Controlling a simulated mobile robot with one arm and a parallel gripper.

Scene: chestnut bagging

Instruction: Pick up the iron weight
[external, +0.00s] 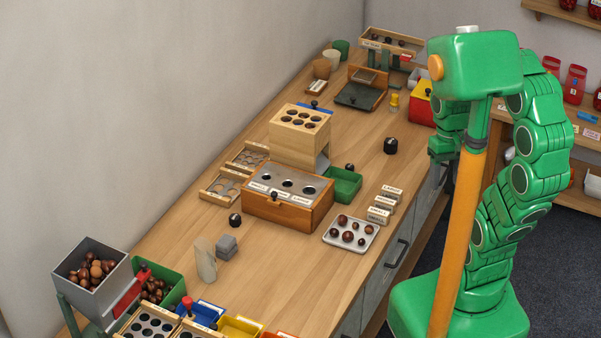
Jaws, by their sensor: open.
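A dark, squat, knob-topped piece (390,145) that looks like the iron weight stands upright on the workbench (342,127), right of the middle. A smaller similar dark piece (349,168) shows by the green tray, and another dark piece (235,220) stands nearer the front left. They are too small to tell apart surely. My green arm reaches behind my orange column, and its far end shows only partly, to the right of the larger dark piece and apart from it. My gripper's fingers are hidden.
A wooden box with holes (288,207) and a green tray (343,184) stand left of the larger dark piece. A tray of chestnuts (372,240) and small labelled blocks (380,210) lie in front. A red and yellow box (421,106) stands behind it. Bare wood surrounds it.

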